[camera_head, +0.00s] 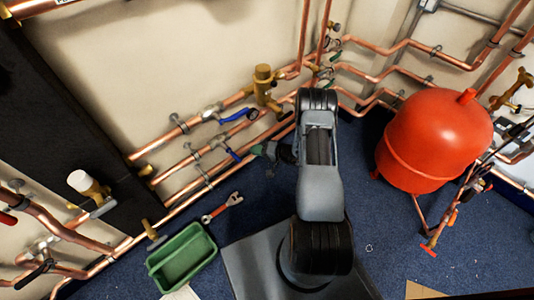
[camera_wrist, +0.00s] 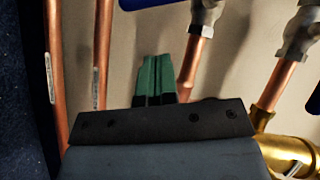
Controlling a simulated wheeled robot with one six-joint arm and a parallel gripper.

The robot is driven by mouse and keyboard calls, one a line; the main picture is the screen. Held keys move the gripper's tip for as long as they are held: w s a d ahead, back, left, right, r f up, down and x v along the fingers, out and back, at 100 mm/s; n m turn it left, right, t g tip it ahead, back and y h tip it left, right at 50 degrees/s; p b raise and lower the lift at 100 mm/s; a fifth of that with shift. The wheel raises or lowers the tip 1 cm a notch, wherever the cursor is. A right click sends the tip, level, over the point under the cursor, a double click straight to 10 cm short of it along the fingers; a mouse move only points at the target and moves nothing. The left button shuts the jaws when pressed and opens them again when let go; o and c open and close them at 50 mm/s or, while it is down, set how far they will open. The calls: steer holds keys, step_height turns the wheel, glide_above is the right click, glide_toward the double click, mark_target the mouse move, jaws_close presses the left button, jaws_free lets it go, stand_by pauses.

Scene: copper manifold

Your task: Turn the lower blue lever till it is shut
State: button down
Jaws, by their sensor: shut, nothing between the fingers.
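The lower blue lever (camera_head: 233,155) is on the lower valve of the wall pipes in the head view. It slants down and right from the valve, at an angle to its copper pipe. In the wrist view a blue lever piece (camera_wrist: 142,3), apparently the same lever, is cut off by the top edge. My gripper (camera_head: 257,150) is just right of the lever's end in the head view; I cannot tell whether they touch. Its green fingers (camera_wrist: 158,78) are shut together and empty in the wrist view, below the blue piece with a gap in the picture.
The upper blue lever (camera_head: 240,115) sits on the pipe above, and a blue edge (camera_wrist: 305,90) shows at the wrist view's right. A brass fitting (camera_head: 264,84) is above my gripper. A red tank (camera_head: 435,140) stands right. A wrench (camera_head: 222,207) and green tray (camera_head: 181,258) lie on the floor.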

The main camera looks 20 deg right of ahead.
mark_target(235, 156)
steer(key=shift+w+a+f+b, duration=0.1)
steer(key=shift+a+f+b, duration=0.15)
steer(key=shift+a, duration=0.55)
steer(key=shift+w+a+f+b, duration=0.1)
steer(key=shift+a+f+b, duration=0.15)
steer(key=shift+a, duration=0.6)
steer(key=shift+w+a+f+b, duration=0.15)
steer(key=shift+a+f, duration=0.2)
steer(key=shift+a, duration=0.45)
